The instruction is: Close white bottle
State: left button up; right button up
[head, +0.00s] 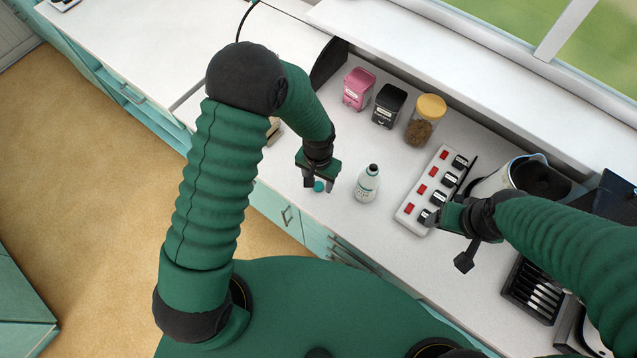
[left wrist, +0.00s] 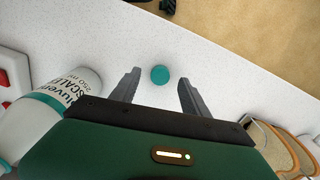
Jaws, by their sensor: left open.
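The white bottle (head: 367,184) stands upright on the counter, with a dark top and no teal cap on it. It also shows at the left edge of the left wrist view (left wrist: 45,110). A round teal cap (head: 319,187) lies on the counter left of the bottle. My left gripper (head: 319,182) is open above the cap. In the left wrist view the cap (left wrist: 159,75) sits between the lines of the two spread fingers, near their tips, apparently untouched. My right gripper (head: 458,238) is right of the bottle, beside a switch panel; its finger gap is unclear.
The white panel (head: 410,211) with red and black switches lies right of the bottle. A pink canister (head: 358,88), a black canister (head: 389,105) and a yellow-lidded jar (head: 425,120) stand behind. A kettle (head: 500,178) is at the right. The counter's front edge is close to the cap.

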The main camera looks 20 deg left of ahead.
aim_at(318, 187)
pick_arm(q)
notch_tip(318, 187, down, 2)
jog(key=shift+w+f, duration=0.1)
grip_shut()
dwell(0.5)
